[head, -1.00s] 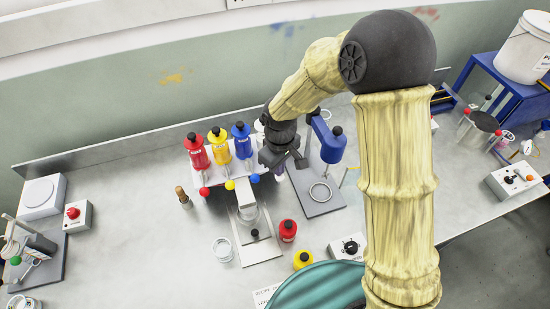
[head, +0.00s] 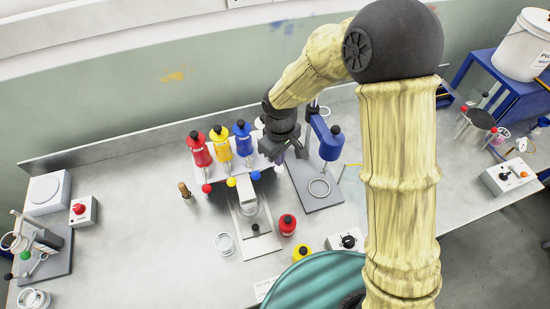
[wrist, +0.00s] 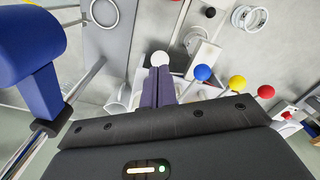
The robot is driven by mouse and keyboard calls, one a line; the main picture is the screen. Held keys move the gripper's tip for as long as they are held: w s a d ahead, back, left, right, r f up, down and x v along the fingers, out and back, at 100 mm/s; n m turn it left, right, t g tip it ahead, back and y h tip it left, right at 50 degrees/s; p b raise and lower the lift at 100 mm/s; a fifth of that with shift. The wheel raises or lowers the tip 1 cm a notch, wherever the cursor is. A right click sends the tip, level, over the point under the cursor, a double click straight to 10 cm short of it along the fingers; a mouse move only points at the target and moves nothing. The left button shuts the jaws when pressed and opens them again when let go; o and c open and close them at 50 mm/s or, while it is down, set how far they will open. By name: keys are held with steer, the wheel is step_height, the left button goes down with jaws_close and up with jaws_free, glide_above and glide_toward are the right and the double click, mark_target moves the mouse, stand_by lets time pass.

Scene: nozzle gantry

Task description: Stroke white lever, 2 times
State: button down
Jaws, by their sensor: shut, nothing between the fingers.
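The white lever's ball knob (wrist: 161,58) shows in the wrist view, just beyond the tips of my gripper (wrist: 159,72). The purple-grey fingers are together with nothing between them. Whether the tips touch the knob I cannot tell. To its right stand the blue knob (wrist: 203,72), the yellow knob (wrist: 237,83) and the red knob (wrist: 265,91). In the head view my gripper (head: 279,158) is at the right end of the dispenser row, and the white lever is mostly hidden by it.
Red (head: 200,152), yellow (head: 222,146) and blue (head: 243,141) bottles stand behind the levers. A blue press stand (head: 327,142) is close on the right of my gripper. A red jar (head: 287,224) stands in front.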

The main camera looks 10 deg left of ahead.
steer(key=shift+r+p, duration=1.95)
steer(key=shift+r, duration=0.55)
steer(key=s+d+m+t+b, duration=0.1)
steer(key=d+m, duration=0.3)
steer(key=d, duration=0.4)
steer(key=s+d+m+b, duration=0.3)
steer(key=d+m+b, duration=0.1)
steer(key=d, duration=0.5)
steer(key=s+d+m+t+b, duration=0.1)
steer(key=s+d+m+b, duration=0.1)
steer(key=d, duration=0.6)
steer(key=shift+s+d+m+t+b, duration=0.35)
steer(key=shift+s+m, duration=0.2)
steer(key=shift+m, duration=0.65)
steer(key=shift+r, duration=0.1)
